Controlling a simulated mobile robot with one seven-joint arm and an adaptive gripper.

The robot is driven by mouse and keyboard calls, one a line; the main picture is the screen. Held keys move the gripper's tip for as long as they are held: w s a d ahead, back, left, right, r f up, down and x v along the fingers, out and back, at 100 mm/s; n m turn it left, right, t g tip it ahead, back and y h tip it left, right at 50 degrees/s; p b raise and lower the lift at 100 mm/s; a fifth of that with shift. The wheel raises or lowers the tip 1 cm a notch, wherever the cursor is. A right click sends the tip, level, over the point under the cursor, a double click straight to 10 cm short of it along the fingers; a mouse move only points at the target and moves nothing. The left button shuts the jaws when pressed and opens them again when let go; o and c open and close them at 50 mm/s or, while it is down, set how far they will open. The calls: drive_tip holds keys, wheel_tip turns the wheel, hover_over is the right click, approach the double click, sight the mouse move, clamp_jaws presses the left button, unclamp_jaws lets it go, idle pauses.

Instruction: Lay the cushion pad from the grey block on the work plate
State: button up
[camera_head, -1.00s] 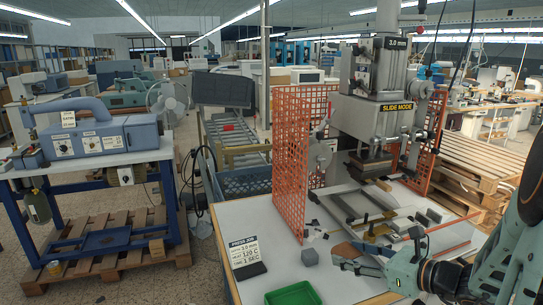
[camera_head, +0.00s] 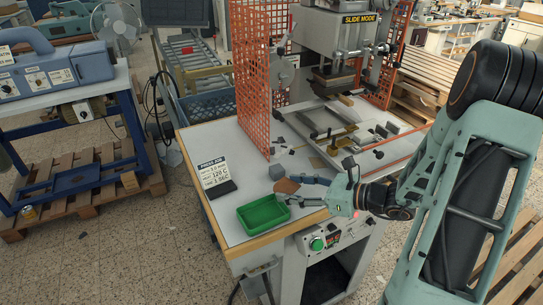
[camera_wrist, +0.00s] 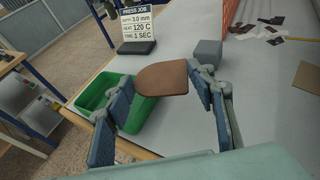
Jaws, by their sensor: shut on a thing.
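The brown cushion pad (camera_head: 287,186) has one rounded end and sits between my fingertips. My gripper (camera_head: 299,187) is shut on it above the table's front part. In the wrist view the pad (camera_wrist: 163,79) spans the gap between both fingers of my gripper (camera_wrist: 160,88), its broad face towards the camera. The grey block (camera_head: 276,172) stands on the table just behind the pad, with nothing on top; it also shows in the wrist view (camera_wrist: 207,51). A pale plate in a metal slide frame (camera_head: 322,122) lies before the press; I cannot tell for sure that it is the work plate.
A green tray (camera_head: 264,213) stands at the table's front edge, below the pad in the wrist view. A press-job sign (camera_head: 214,174) stands to its left. An orange mesh guard (camera_head: 252,75) rises left of the press. A tan square (camera_head: 317,162) lies near the slide frame.

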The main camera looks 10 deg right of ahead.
drive_tip(key=d+r+m+t+h+b, duration=0.2)
drive_tip(key=d+r+m+t+h, duration=0.1)
drive_tip(key=d+r, duration=0.6)
wheel_tip(320, 180, up, 2)
drive_tip(key=shift+w+r+m+t+h, duration=0.1)
drive_tip(key=shift+w+m+t+h, duration=0.1)
drive_tip(key=shift+m+t+h, duration=0.35)
hover_over(282, 168)
drive_tip(key=s, duration=0.3)
drive_tip(key=f, duration=0.5)
drive_tip(key=d+f, duration=0.1)
drive_tip(key=f, duration=0.2)
drive_tip(key=shift+w+a+f, duration=0.35)
drive_tip(key=shift+a+f, duration=0.1)
drive_tip(key=shift+f, duration=0.15)
drive_tip(key=f, duration=0.2)
drive_tip(key=shift+w+a+f+p, duration=0.3)
drive_tip(key=shift+f, duration=0.45)
